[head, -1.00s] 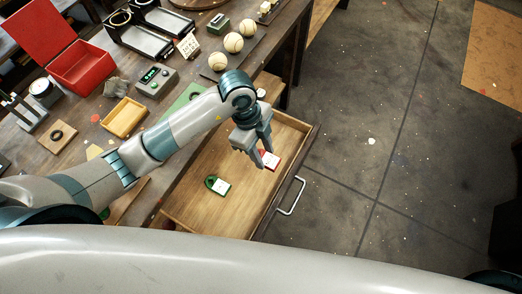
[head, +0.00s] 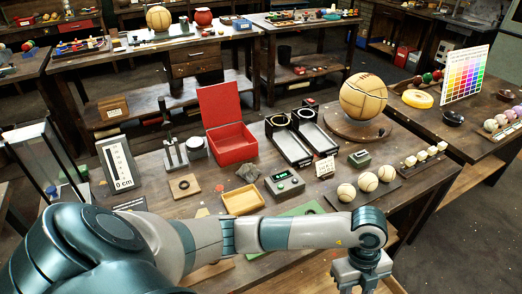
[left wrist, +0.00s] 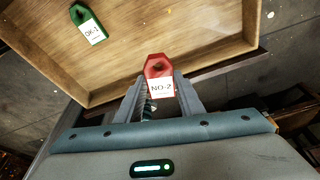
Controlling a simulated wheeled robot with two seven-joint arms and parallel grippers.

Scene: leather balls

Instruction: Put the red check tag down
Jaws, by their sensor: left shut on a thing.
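My left gripper (left wrist: 160,88) is shut on the red check tag (left wrist: 158,66), which has a white label reading "NO-2". In the left wrist view the tag sits between the fingertips, near the rim of an open wooden drawer (left wrist: 200,24). How high the tag is above the drawer floor I cannot tell. A green tag (left wrist: 88,24) labelled "OK-1" lies in the drawer, apart from the gripper. In the head view my left gripper (head: 360,284) is at the bottom edge, its fingertips cut off and the red tag not visible. My right gripper is in neither view.
The workbench holds a red open box (head: 232,143), yellow tray (head: 243,200), green-display device (head: 284,183), black trays (head: 290,147) and three pale balls (head: 367,182). A large leather ball (head: 363,96) sits on a round board (head: 352,131). Floor at the right is clear.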

